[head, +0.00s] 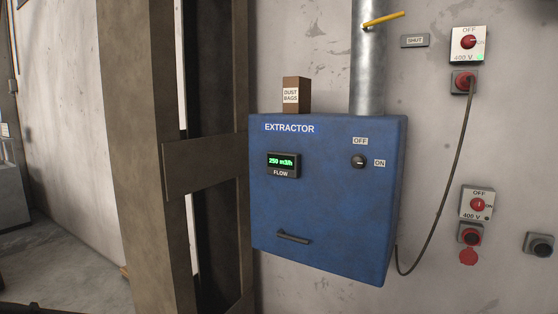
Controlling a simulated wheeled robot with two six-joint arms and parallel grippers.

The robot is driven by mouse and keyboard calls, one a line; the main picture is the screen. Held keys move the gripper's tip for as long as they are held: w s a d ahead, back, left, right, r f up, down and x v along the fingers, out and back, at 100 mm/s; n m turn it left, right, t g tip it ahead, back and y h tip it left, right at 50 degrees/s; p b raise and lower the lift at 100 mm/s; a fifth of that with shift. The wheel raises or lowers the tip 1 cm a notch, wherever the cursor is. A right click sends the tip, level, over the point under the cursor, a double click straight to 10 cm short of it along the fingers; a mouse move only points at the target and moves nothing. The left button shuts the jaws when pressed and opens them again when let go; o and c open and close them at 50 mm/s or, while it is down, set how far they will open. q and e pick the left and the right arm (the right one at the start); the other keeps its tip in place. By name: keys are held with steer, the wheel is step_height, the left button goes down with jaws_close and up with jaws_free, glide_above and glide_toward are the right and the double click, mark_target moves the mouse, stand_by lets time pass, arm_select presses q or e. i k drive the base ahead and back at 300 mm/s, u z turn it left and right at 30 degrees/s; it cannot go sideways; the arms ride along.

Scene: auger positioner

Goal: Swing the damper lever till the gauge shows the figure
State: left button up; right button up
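The damper lever (383,19) is a yellow handle on the round metal duct (368,70) above the blue extractor box (325,200). It points right and slightly up from its pivot. The gauge (283,164) on the front of the box is a green display labelled FLOW that appears to read 250 m3/h. A grey SHUT plate (415,41) is on the wall right of the lever. Neither of my grippers is in view.
The extractor has an OFF/ON knob (358,161) and a lower handle (294,237). A dust bags box (296,94) stands on top. A brown steel column (155,150) rises at left. Switches, sockets and a hanging cable (455,165) are at right.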

mark_target(364, 26)
steer(key=k, duration=1.05)
steer(key=z, duration=0.7)
steer(key=i, duration=1.4)
steer(key=u, duration=0.75)
